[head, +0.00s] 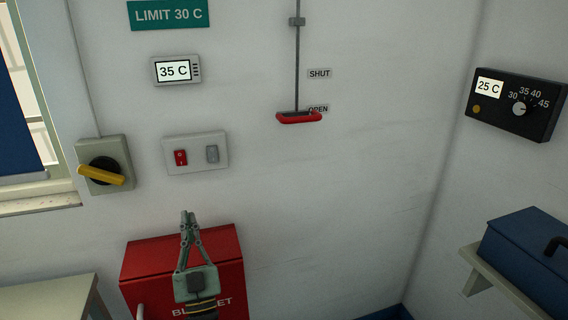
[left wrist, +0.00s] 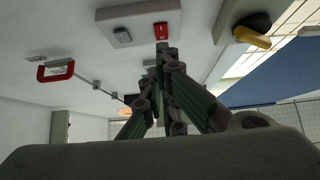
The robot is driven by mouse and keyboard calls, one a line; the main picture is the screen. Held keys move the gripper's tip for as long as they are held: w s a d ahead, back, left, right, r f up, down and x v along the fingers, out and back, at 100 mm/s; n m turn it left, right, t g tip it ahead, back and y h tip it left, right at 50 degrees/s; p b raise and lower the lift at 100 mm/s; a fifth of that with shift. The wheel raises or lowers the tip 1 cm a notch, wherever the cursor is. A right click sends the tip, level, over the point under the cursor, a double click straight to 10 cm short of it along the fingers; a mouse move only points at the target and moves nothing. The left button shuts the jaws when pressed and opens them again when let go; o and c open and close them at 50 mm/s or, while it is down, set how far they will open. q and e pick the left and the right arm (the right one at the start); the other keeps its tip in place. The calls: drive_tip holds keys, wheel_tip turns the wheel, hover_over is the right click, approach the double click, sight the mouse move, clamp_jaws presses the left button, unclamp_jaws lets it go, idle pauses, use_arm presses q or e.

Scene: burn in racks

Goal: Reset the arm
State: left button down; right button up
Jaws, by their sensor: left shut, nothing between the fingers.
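My left gripper (head: 184,214) is shut and empty in the head view. It points up in front of the red blanket box (head: 226,262), below the wall switch panel, and touches nothing that I can see. In the left wrist view its closed fingers (left wrist: 162,48) point toward the switch plate (left wrist: 123,36) and the red switch (left wrist: 160,32). My right gripper is in neither view.
The wall holds a yellow rotary handle (head: 101,175), a switch plate (head: 195,136), a 35 C display (head: 174,71) and a red pull handle (head: 299,117) beside the OPEN label. A black dial box (head: 516,104) and a blue case (head: 530,252) on a shelf are at right.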

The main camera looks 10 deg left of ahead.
use_arm(q)
drive_tip(key=w+d+f+m+g+h, duration=0.1)
drive_tip(key=w+d+f+m+h, duration=0.1)
drive_tip(key=d+f+m+h, duration=0.7)
drive_tip(key=s+d+f+g+h, duration=0.5)
drive_tip(key=s+f+g+h, duration=0.15)
drive_tip(key=f, duration=0.25)
drive_tip(key=s+f+g+y, duration=0.1)
drive_tip(key=s+f+g, duration=0.25)
drive_tip(key=s, duration=0.45)
drive_tip(key=s+f+g, duration=0.3)
drive_tip(key=s+g, duration=0.1)
drive_tip(key=s, duration=0.4)
drive_tip(key=s+f+g+y, duration=0.1)
drive_tip(key=s+f+g, duration=0.3)
drive_tip(key=s, duration=0.4)
wheel_tip(320, 180, down, 26)
drive_tip(key=s+g, duration=0.1)
drive_tip(key=s, duration=0.1)
drive_tip(key=s+a+f+g, duration=0.1)
drive_tip(key=s+a+f, duration=0.2)
drive_tip(key=s+f, duration=1.2)
drive_tip(key=shift+s+a+f+g, duration=0.15)
drive_tip(key=shift+s+f+g, duration=0.15)
drive_tip(key=shift+s, duration=0.6)
